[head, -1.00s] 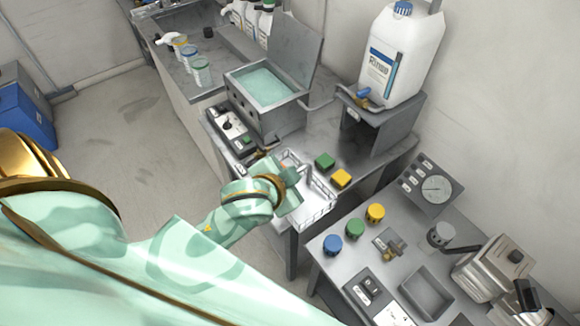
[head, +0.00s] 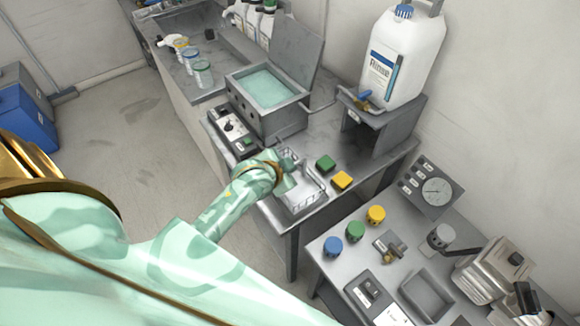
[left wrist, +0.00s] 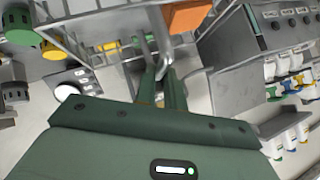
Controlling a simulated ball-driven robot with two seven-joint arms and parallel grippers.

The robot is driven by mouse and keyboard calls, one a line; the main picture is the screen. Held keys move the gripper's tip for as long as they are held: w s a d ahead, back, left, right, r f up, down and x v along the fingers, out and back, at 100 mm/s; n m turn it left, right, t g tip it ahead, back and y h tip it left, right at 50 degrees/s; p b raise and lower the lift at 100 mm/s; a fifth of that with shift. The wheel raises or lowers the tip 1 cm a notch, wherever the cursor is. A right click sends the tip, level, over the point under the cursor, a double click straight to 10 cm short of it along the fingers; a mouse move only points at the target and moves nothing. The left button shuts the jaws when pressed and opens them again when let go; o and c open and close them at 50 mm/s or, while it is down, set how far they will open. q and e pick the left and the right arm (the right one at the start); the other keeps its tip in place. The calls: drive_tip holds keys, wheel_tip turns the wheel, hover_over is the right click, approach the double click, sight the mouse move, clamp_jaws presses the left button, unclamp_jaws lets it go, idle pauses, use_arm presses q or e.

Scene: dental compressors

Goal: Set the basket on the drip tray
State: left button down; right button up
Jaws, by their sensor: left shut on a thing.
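The wire basket (head: 312,190) is at the front end of the middle steel bench in the head view, partly behind my left gripper. Its wire side also shows at the upper left of the left wrist view (left wrist: 85,42). My left gripper (head: 290,176) is shut on the basket's bent metal handle; its fingers show at the centre of the left wrist view (left wrist: 163,88). A pale flat surface shows under the basket; I cannot tell whether it is the drip tray or whether the basket touches it. My right gripper is not in view.
An open bath of green liquid (head: 264,88) stands behind the basket. A green block (head: 325,162) and a yellow block (head: 342,180) lie to its right. A Rinse jug (head: 398,60) stands on a raised stand. An orange block (left wrist: 187,16) is near the handle.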

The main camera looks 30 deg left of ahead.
use_arm(q)
drive_tip(key=shift+w+a+f, duration=0.25)
drive_tip(key=shift+w+f, duration=0.4)
drive_tip(key=shift+f, duration=0.1)
drive_tip(key=f, duration=0.1)
drive_tip(key=f+b, duration=0.1)
drive_tip(key=f, duration=0.1)
drive_tip(key=shift+w+f+b, duration=0.25)
drive_tip(key=shift+f+b, duration=0.1)
drive_tip(key=c, duration=1.5)
unclamp_jaws()
drive_tip(key=shift+s, duration=0.1)
drive_tip(key=p+v, duration=0.3)
drive_tip(key=v, duration=0.9)
drive_tip(key=shift+a, duration=0.1)
drive_tip(key=shift+f, duration=0.1)
